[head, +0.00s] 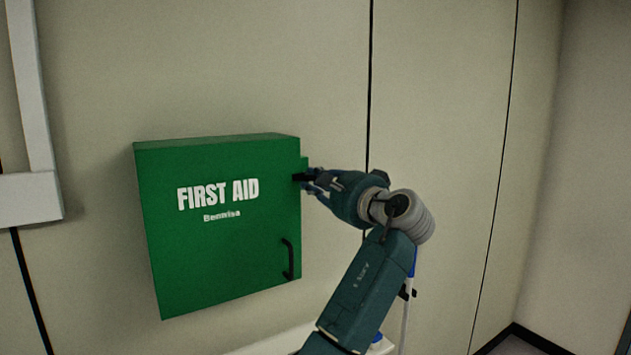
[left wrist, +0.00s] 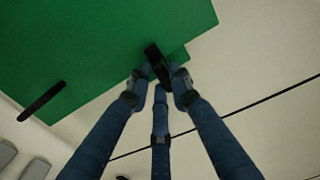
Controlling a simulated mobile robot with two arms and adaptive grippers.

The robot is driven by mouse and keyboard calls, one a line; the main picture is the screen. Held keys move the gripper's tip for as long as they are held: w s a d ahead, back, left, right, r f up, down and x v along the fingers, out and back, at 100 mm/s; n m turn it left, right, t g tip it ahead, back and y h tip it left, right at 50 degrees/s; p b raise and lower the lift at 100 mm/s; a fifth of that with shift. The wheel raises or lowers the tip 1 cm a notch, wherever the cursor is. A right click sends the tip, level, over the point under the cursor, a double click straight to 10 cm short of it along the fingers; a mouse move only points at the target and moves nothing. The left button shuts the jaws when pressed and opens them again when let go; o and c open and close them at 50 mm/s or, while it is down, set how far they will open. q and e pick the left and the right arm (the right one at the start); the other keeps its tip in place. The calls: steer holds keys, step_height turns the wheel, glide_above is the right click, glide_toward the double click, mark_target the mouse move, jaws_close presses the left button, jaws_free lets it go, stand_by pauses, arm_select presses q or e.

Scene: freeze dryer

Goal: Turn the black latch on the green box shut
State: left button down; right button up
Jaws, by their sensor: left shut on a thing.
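The green box (head: 215,255), marked FIRST AID, hangs on the wall in the head view, its door closed against it. The black latch (head: 299,177) sits at the upper part of its right edge. My left gripper (head: 310,180) reaches it from the right and is shut on it. In the left wrist view, the fingers of my left gripper (left wrist: 160,80) close around the black latch (left wrist: 154,58) at the edge of the green box (left wrist: 100,45). The fingers partly hide the latch. My right gripper is not in view.
A black handle (head: 288,259) stands out at the lower right of the box front. A white ledge (head: 270,343) runs below the box. A white frame (head: 30,195) is on the wall at the left. The wall right of my arm is clear.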

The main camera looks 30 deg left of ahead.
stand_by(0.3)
arm_select(q)
steer(key=c, duration=1.5)
jaws_free()
steer(key=shift+d, duration=0.1)
steer(key=shift+c, duration=0.2)
steer(key=shift+w, duration=0.1)
steer(key=v, duration=1.2)
